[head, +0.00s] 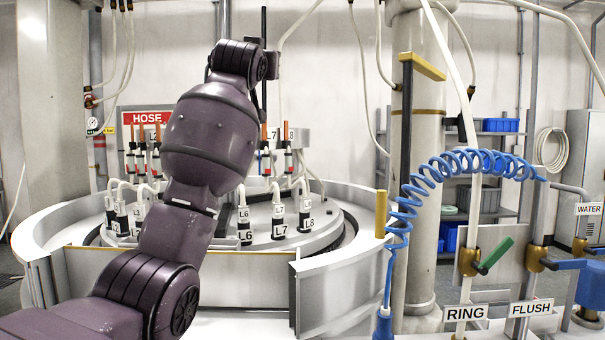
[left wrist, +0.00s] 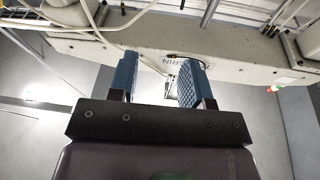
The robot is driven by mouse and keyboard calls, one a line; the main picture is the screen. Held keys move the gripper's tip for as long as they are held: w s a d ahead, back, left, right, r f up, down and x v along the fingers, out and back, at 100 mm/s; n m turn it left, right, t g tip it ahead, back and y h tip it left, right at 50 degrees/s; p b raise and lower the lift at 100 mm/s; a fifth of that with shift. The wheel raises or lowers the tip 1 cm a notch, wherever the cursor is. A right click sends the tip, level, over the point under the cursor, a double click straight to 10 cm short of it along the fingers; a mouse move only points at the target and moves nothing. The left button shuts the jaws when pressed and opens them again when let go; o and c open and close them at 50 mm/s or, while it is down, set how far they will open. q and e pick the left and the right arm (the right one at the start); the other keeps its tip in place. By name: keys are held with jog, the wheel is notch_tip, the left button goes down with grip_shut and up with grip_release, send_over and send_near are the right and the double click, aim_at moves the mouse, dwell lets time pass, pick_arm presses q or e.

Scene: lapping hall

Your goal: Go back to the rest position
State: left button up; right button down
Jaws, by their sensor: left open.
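My left arm (head: 212,140) rises from the lower left of the head view and bends up in front of the round lapping machine. The left gripper (left wrist: 156,72) shows in the left wrist view with two blue ridged fingers apart. Nothing is held between them. In the head view I cannot clearly make out its fingers near the arm's upper end. My right gripper is in neither view.
Behind my arm stands the lapping machine (head: 335,262) with several labelled hose fittings. A coiled blue hose (head: 412,188) hangs to the right.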

pick_arm(q)
jog(key=a+f+m+h, duration=0.1)
jog(key=a+f, duration=0.2)
jog(key=f, duration=0.9)
jog(key=a+f+m, duration=0.1)
jog(key=a+f, duration=0.2)
jog(key=f, duration=1)
jog(key=s+a+f, duration=0.2)
jog(key=s+f, duration=0.2)
jog(key=f, duration=0.6)
jog(key=s+a+f, duration=0.2)
jog(key=s+f, duration=0.1)
jog(key=f, duration=0.8)
jog(key=s+a+f+n+g+y, duration=0.1)
jog(key=s+a+f+g, duration=0.2)
jog(key=s+f, duration=0.9)
jog(key=s+a+f+n+g+y, duration=0.1)
jog(key=s+a+f+g, duration=0.2)
jog(key=s+f, duration=0.9)
jog(key=s+a+f+n+g+y, duration=0.1)
jog(key=s+a+f+g, duration=0.2)
jog(key=s+f, duration=0.9)
notch_tip(320, 180, down, 2)
jog(key=shift+s, duration=0.3)
